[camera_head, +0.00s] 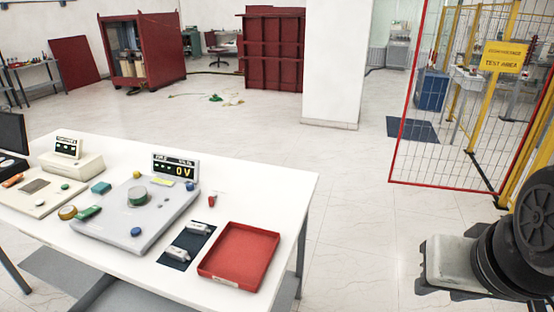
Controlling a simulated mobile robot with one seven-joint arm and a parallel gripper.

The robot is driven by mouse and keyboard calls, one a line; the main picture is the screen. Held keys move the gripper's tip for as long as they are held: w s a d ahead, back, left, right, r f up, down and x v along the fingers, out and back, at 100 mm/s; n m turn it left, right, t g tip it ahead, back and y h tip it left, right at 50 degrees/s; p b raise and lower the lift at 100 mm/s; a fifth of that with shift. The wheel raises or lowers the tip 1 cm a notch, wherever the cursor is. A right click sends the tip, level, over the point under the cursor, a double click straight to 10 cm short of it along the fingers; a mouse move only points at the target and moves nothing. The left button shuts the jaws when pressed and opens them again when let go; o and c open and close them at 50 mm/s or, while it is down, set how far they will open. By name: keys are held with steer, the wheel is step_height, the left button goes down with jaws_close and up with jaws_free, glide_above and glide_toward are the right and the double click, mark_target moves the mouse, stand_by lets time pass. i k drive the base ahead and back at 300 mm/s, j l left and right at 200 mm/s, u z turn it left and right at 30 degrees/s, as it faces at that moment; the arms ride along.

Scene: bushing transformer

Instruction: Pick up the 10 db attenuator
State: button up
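Two small light-grey cylindrical parts lie on a dark blue mat (190,245) on the white table. The upper grey part (197,228) lies near the mat's back edge. The lower grey part (177,254) lies near its front. They look like attenuators, but any markings are too small to read, so I cannot tell which is the 10 dB one. My gripper's fingers do not show. A dark round piece with a grey block at the lower right looks like part of my own arm, well apart from the table.
A red tray (239,255) stands empty right of the mat. A grey instrument panel (125,228) with a 0 V display (175,165) stands left of it. A small red item (212,201) sits behind the mat. A yellow-posted mesh fence (450,100) stands right. Floor right of the table is clear.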

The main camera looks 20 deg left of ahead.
mark_target(172, 251)
steer(key=i+u, duration=0.1)
steer(key=u, duration=0.3)
steer(key=i+l+u, duration=0.1)
steer(key=u, duration=0.35)
steer(key=i+l+u, duration=0.1)
steer(key=u, duration=0.3)
steer(key=i+l+u, duration=0.1)
steer(key=u, duration=0.3)
steer(key=i+l+u, duration=0.2)
steer(key=l+u, duration=0.25)
steer(key=i+l+u, duration=0.1)
steer(key=l+u, duration=0.2)
steer(key=u, duration=0.15)
